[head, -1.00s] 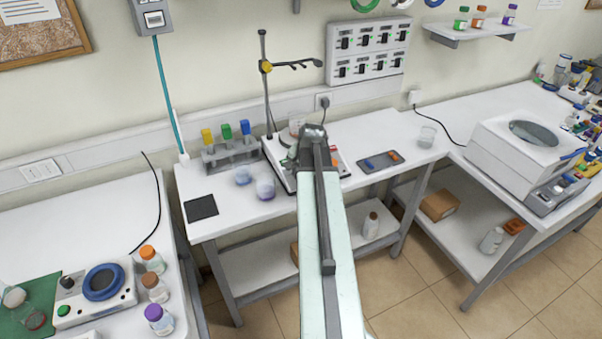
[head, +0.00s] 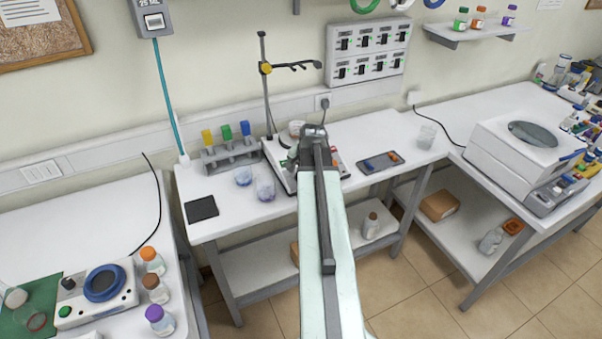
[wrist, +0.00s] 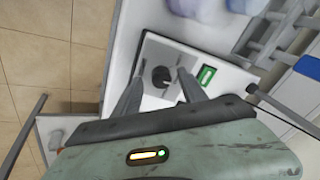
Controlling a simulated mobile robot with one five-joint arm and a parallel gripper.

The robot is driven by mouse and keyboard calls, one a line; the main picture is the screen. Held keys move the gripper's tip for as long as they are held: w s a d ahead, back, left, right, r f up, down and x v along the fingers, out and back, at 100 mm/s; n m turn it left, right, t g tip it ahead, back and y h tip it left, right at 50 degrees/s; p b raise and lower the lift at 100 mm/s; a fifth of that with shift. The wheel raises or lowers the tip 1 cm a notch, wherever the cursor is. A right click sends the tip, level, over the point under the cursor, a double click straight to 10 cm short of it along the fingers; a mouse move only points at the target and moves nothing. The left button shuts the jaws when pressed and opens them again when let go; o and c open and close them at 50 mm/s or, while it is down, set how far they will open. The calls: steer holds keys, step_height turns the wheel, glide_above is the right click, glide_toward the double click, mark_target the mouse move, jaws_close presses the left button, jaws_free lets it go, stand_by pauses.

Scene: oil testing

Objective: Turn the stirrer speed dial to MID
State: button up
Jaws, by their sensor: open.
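The stirrer (head: 280,151) stands on the middle bench, mostly hidden behind my arm in the head view. In the wrist view its light panel (wrist: 190,58) carries a round dark speed dial (wrist: 161,76) and a green-lit switch (wrist: 206,76). My gripper (wrist: 157,82) is open, with one finger on each side of the dial in that view. Whether the fingers touch the dial cannot be told. The dial's setting marks are too small to read. In the head view my fingertips are hidden behind my arm.
A rack with coloured caps (head: 230,154) and two beakers (head: 265,188) stand left of the stirrer. A clamp stand (head: 265,90) rises behind it. The bench's front left is clear around a black pad (head: 201,209).

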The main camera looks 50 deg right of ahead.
steer(key=p+v, duration=0.5)
steer(key=v, duration=0.2)
steer(key=shift+p, duration=0.35)
steer(key=w+a+f+n+g+y+b, duration=0.1)
steer(key=w+a+f+n+b, duration=0.2)
steer(key=a, duration=0.7)
steer(key=w+a+f+n+y, duration=0.1)
steer(key=w+a+n, duration=0.3)
steer(key=a, duration=0.5)
steer(key=a+f+n+g+b, duration=0.1)
steer(key=a+n, duration=0.3)
steer(key=a, duration=0.8)
steer(key=s+a+f+n+g+b, duration=0.1)
steer(key=a+n, duration=0.3)
steer(key=a, duration=0.9)
steer(key=shift+s+a+f+n+g+b, duration=0.3)
steer(key=shift+f+g+b, duration=0.25)
steer(key=shift+f, duration=0.35)
